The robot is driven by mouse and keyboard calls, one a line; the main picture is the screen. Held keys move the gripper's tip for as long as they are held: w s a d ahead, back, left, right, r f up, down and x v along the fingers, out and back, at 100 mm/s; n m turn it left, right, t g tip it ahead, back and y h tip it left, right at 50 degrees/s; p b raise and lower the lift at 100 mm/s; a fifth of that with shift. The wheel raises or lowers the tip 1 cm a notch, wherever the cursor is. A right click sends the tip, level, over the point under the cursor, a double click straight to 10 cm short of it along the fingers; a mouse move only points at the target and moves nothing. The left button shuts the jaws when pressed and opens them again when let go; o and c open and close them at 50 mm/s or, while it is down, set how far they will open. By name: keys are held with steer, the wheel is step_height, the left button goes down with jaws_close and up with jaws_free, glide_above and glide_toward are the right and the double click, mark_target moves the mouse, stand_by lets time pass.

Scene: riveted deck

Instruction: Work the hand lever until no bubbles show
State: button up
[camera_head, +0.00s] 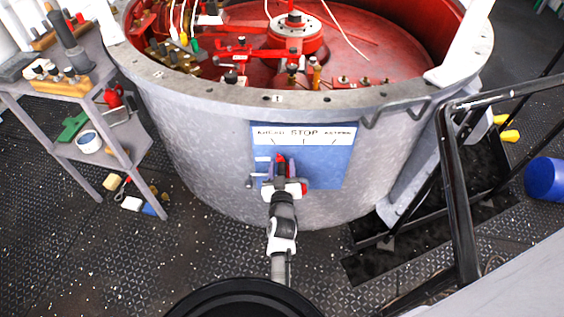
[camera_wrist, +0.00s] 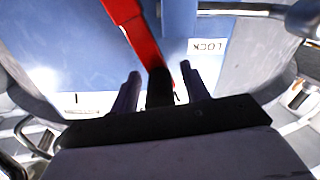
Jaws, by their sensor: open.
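A red hand lever (camera_wrist: 138,33) with a dark end crosses the wrist view from the top and reaches down between my two fingers. My gripper (camera_wrist: 158,78) is open, with one finger on each side of the lever's dark end and visible space beside it. I cannot tell whether either finger touches it. In the head view my gripper (camera_head: 280,168) is in front of the blue panel (camera_head: 333,172) on the grey tub's side, where a bit of red shows beside it. My wrist hides most of the lever there. No bubbles can be made out in either view.
The round grey tub (camera_head: 200,140) has a red interior with valves and fittings. A grey shelf cart (camera_head: 70,155) with tools stands left. Black railings (camera_head: 458,190) and a blue drum (camera_head: 546,180) are right.

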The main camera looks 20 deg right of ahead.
steer(key=shift+c, duration=0.5)
jaws_close()
steer(key=shift+s+d+r+m+b, duration=0.1)
steer(key=shift+s+d+m+b, duration=0.15)
steer(key=shift+d+m+b, duration=0.65)
steer(key=s+d+m+b, duration=0.1)
steer(key=d+m+b, duration=0.1)
steer(key=d+b, duration=0.1)
steer(key=s+d+m+b, duration=0.1)
steer(key=d+m+b, duration=0.1)
steer(key=b, duration=0.1)
steer(key=s+d+m+b, duration=0.1)
steer(key=d+b, duration=0.2)
steer(key=shift+s+d+r+m, duration=0.3)
steer(key=shift+d+m, duration=0.05)
steer(key=shift+m, duration=0.05)
steer(key=shift+s+d+f+m+b, duration=0.2)
steer(key=shift+d+m, duration=0.2)
steer(key=shift+d, duration=0.15)
steer(key=shift+s+d+f+m+b, duration=0.1)
steer(key=shift+s+d+m+b, duration=0.05)
steer(key=shift+d+m, duration=0.3)
